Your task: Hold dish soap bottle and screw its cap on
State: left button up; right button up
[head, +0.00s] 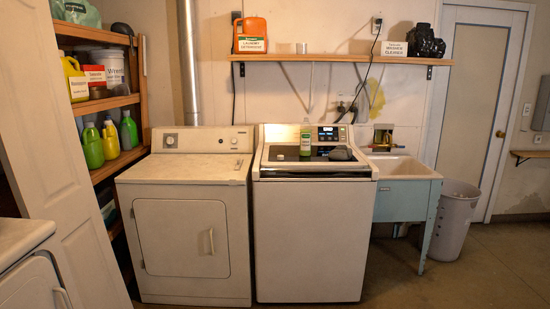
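A greenish bottle with a pale label, which looks like the dish soap bottle (306,138), stands upright on top of the washing machine (310,240). A small pale round piece, which may be its cap (280,157), lies on the machine's top to the left of the bottle, apart from it. The bottle's mouth is too small to make out. Neither of my grippers is in view.
A dark lump (342,154) lies right of the bottle. A dryer (198,220) stands left of the washing machine, a utility sink (400,167) right. A wall shelf (300,58) hangs above. A bin (454,220) stands beside the sink. Floor at the right is clear.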

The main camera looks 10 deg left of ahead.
aim_at(305, 132)
jog(key=i+l+u, duration=0.2)
jog(key=i, duration=1)
jog(key=i+j, duration=0.2)
jog(key=i, duration=0.25)
jog(key=i+j, duration=0.2)
jog(key=i, duration=0.25)
jog(key=i+j, duration=0.15)
jog(key=i, duration=0.3)
jog(key=i+j+u, duration=0.1)
jog(key=i, duration=0.4)
jog(key=i+j, duration=0.25)
jog(key=i, duration=0.2)
